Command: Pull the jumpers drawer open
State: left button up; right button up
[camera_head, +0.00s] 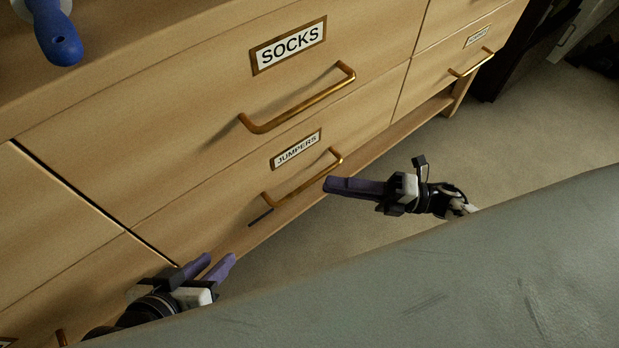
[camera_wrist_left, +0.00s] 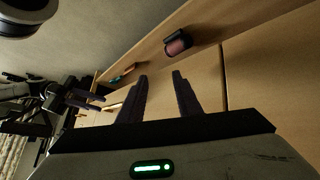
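The jumpers drawer (camera_head: 235,190) is a light wood front in the lower row, below the socks drawer. It looks flush with the fronts around it. Its label (camera_head: 297,149) reads JUMPERS, and a brass bar handle (camera_head: 305,182) sits below the label. My right gripper (camera_head: 330,185) points left, with its fingertips just right of and below the handle, apart from it in the picture. Its fingers overlap from this side, so their gap is hidden. My left gripper (camera_head: 220,260) is open and empty, low and left of the handle; its parted fingers also show in the left wrist view (camera_wrist_left: 160,85).
The socks drawer has a larger brass handle (camera_head: 298,100). Another labelled drawer with a handle (camera_head: 471,63) is at upper right. A blue-handled object (camera_head: 58,35) lies on top. A grey-green padded surface (camera_head: 450,290) fills the foreground. Carpet (camera_head: 530,125) is clear at right.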

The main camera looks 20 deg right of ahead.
aim_at(310, 180)
jog(key=x, duration=0.6)
jog(key=shift+w+a, duration=0.1)
jog(key=shift+a, duration=0.05)
jog(key=shift+c, duration=0.3)
grip_shut()
